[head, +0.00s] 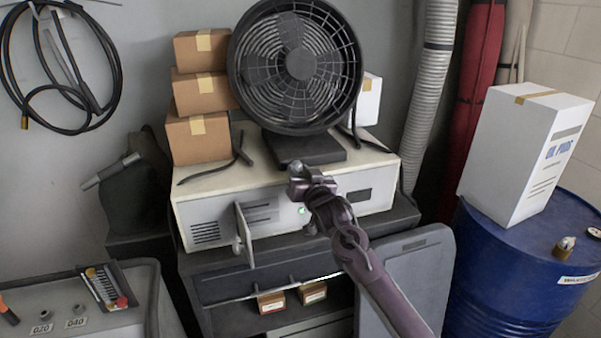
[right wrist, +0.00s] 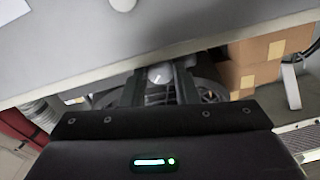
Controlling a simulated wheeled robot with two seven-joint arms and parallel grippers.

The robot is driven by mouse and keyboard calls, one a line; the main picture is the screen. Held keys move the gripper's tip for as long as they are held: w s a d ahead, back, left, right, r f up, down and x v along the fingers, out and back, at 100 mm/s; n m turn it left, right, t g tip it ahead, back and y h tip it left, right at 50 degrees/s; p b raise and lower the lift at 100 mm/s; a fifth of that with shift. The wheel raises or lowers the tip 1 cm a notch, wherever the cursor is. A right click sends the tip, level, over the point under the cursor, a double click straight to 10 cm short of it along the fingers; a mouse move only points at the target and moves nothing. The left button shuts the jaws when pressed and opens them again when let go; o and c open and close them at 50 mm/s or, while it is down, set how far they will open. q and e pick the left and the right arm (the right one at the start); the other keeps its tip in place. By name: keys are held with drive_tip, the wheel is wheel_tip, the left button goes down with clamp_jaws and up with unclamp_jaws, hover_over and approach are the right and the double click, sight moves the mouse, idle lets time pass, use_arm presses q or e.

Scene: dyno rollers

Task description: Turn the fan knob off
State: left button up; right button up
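The black round fan (head: 292,66) stands on its dark base (head: 305,150) on top of a pale cabinet. My right gripper (head: 300,178) reaches in from the lower right, at the front of the fan base, and covers that spot in the head view. In the right wrist view a round pale knob (right wrist: 159,74) shows between the two dark fingers of my right gripper (right wrist: 160,88). The fingers stand apart, one on each side of the knob. Whether they touch it is hard to tell. My left gripper is not in view.
Brown boxes (head: 199,93) are stacked left of the fan. The pale cabinet (head: 340,192) has a small open door (head: 243,235) and a green light (head: 301,211). A blue drum (head: 495,275) with a white box (head: 520,150) stands at the right, a grey hose (head: 430,90) behind.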

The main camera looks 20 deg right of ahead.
drive_tip(key=shift+c, duration=0.6)
drive_tip(key=n, duration=0.4)
drive_tip(key=shift+b, duration=0.3)
drive_tip(key=o, duration=0.7)
drive_tip(key=shift+s+f, duration=0.1)
drive_tip(key=shift+s, duration=0.45)
drive_tip(key=s+b, duration=0.1)
drive_tip(key=s, duration=0.3)
drive_tip(key=s+b, duration=0.1)
drive_tip(key=s, duration=0.1)
drive_tip(key=shift+s+d+b, duration=0.25)
drive_tip(key=shift+s+b, duration=0.05)
drive_tip(key=shift+s, duration=0.1)
